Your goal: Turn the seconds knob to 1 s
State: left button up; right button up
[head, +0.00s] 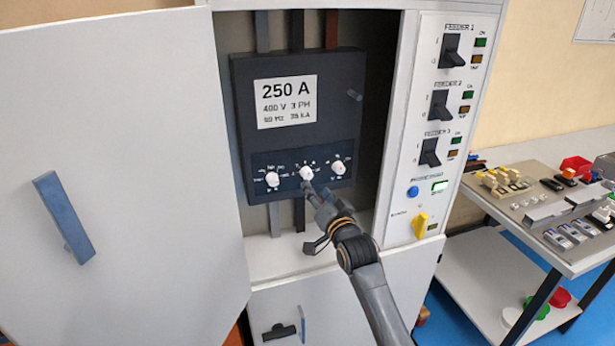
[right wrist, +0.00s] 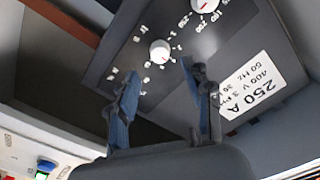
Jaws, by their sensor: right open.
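A dark breaker (head: 296,120) with a 250 A label hangs in the open cabinet. Its lower panel carries a row of white knobs: a left knob (head: 272,179), a middle knob (head: 306,173) and a right knob (head: 338,167). The print is too small to tell which one is in seconds. My right gripper (head: 311,187) is open just below the middle knob. In the right wrist view, the open fingers (right wrist: 160,75) point toward a white knob (right wrist: 160,50), apparently the middle one, which shows beyond and between the tips. Another knob (right wrist: 205,5) is at the top edge. My left gripper is out of view.
The open cabinet door (head: 120,180) with a blue handle (head: 64,217) fills the left. A feeder panel (head: 436,120) with black switches and a yellow handle (head: 421,226) stands right of the breaker. A cluttered bench (head: 560,262) is at far right.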

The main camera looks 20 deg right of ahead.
aim_at(308, 177)
jog(key=shift+w+a+p, duration=0.1)
jog(key=shift+w+p, duration=0.3)
jog(key=shift+w, duration=3.15)
grip_shut()
